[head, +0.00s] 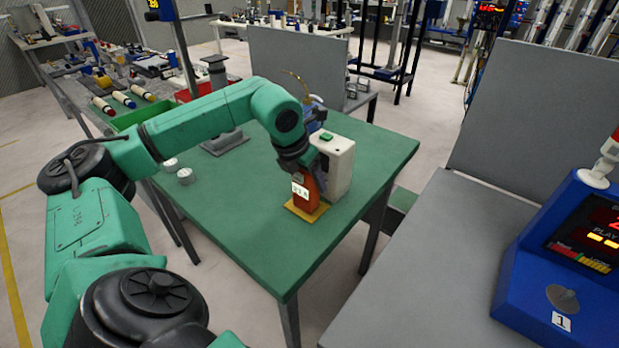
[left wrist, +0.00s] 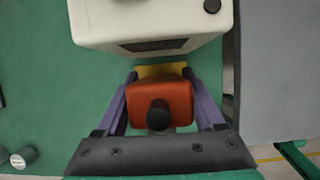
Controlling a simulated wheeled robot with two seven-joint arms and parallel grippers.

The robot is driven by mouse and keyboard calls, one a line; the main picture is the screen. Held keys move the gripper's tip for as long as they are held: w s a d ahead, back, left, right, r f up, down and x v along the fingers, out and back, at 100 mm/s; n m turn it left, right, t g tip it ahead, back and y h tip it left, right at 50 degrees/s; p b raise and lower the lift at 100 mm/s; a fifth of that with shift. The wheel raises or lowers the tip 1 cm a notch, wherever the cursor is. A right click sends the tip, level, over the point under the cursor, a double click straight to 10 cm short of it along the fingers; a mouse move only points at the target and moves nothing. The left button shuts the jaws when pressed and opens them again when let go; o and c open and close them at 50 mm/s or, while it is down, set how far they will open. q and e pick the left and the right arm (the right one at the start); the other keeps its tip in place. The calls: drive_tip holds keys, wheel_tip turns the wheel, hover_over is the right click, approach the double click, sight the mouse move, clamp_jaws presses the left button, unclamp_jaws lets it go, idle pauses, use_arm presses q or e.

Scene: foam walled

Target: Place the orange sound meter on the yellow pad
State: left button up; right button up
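The orange sound meter (head: 306,192) is upright over the yellow pad (head: 318,213) on the green table; its lower end appears to be on the pad or very close above it. My left gripper (head: 302,174) reaches down to the meter from above. In the left wrist view its two purple fingers (left wrist: 158,95) flank the orange meter (left wrist: 170,97) and appear closed against its sides. A strip of the yellow pad (left wrist: 160,70) shows beyond the meter; the rest is hidden under it. My right gripper is not in view.
A cream box-shaped device (head: 338,165) with a green top piece stands right behind the meter, close to my gripper. Small round white-topped items (head: 185,176) and a grey stand (head: 224,140) are farther left. The table's front part is clear.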

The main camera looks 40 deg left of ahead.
use_arm(q)
drive_tip(key=o, duration=0.4)
drive_tip(key=shift+r, duration=0.1)
drive_tip(key=v, duration=1.2)
drive_tip(key=shift+p, duration=0.35)
drive_tip(key=shift+r, duration=0.1)
